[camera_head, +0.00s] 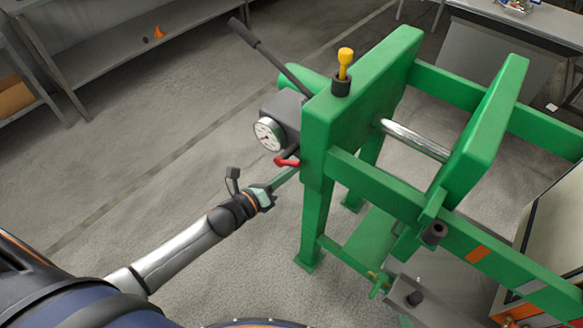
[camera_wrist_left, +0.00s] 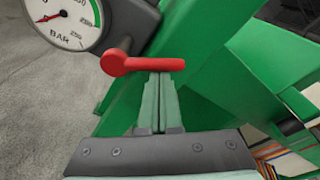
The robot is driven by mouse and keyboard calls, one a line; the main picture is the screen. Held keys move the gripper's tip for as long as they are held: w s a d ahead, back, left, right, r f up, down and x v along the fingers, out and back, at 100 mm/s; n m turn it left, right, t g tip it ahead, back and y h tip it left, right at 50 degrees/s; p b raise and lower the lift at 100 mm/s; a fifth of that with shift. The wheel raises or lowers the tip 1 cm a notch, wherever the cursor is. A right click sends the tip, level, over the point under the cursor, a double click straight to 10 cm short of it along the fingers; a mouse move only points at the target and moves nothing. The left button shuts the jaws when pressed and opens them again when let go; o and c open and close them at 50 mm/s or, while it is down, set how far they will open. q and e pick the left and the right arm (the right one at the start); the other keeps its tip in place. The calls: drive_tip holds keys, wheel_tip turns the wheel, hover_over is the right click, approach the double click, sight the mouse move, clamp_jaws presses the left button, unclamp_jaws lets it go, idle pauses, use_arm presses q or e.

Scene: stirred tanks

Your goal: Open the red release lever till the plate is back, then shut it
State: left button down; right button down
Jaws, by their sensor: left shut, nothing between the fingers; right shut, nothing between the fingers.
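The red release lever (camera_head: 287,161) sticks out below the pressure gauge (camera_head: 268,133) on the green press frame (camera_head: 345,100). In the left wrist view the lever (camera_wrist_left: 140,65) lies roughly level across the picture, its round knob at the left. My left gripper (camera_head: 293,173) is shut and empty, its fingertips (camera_wrist_left: 162,82) right at the lever's bar; I cannot tell whether they touch. The green plate (camera_head: 488,120) stands away from the frame's head on a bare steel rod (camera_head: 415,139). The gauge needle (camera_wrist_left: 50,18) points low, near zero. My right gripper is not in view.
A black pump handle (camera_head: 268,55) rises to the upper left from the press. A yellow-topped valve (camera_head: 344,65) stands on the frame. Shelves (camera_head: 100,60) stand at the back left and a bench (camera_head: 515,25) at the back right. The floor left of the press is clear.

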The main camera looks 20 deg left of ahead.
use_arm(q)
drive_tip(key=r+n, duration=0.1)
drive_tip(key=n, duration=0.1)
drive_tip(key=a+r+n, duration=0.1)
drive_tip(key=n, duration=0.1)
drive_tip(key=shift+w+a+h+p, duration=0.1)
drive_tip(key=shift+w+h+p, duration=0.1)
drive_tip(key=shift+h+p, duration=0.2)
drive_tip(key=n, duration=0.1)
drive_tip(key=a+n, duration=0.1)
drive_tip(key=n, duration=0.1)
drive_tip(key=r+n, duration=0.1)
drive_tip(key=shift+w+a+r+t+h, duration=0.1)
drive_tip(key=shift+w+a+t+h, duration=0.1)
drive_tip(key=shift+a+t+h, duration=0.1)
drive_tip(key=shift+a+r, duration=0.1)
drive_tip(key=shift+a, duration=0.05)
drive_tip(key=shift+w+a, duration=0.1)
